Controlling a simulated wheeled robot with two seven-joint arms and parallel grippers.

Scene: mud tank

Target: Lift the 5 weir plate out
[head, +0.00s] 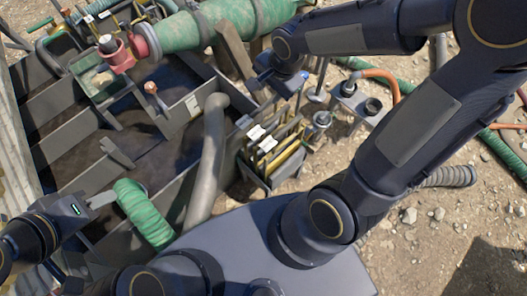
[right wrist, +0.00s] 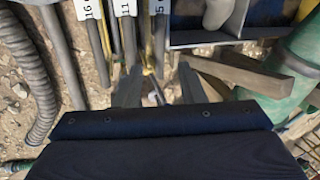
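Several thin weir plates with white labels stand on edge in a dark rack (head: 252,178) beside the tank. In the right wrist view the rightmost label appears to read 5, on this weir plate (right wrist: 160,30); the label is cut by the top edge. My right gripper (head: 262,88) is above and behind the rack in the head view. In the right wrist view its two fingers (right wrist: 158,88) are apart, with no plate between them. My left gripper (head: 103,198) is over the tank's near left side, beside a green hose; its fingertip opening is unclear.
The dark mud tank (head: 75,155) with inner walls fills the left. A thick green pipe (head: 215,25) runs along the back, and a grey pipe (head: 208,160) crosses beside the rack. A wooden brace (right wrist: 238,75) is right of my right fingers. Gravel lies right of the rack.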

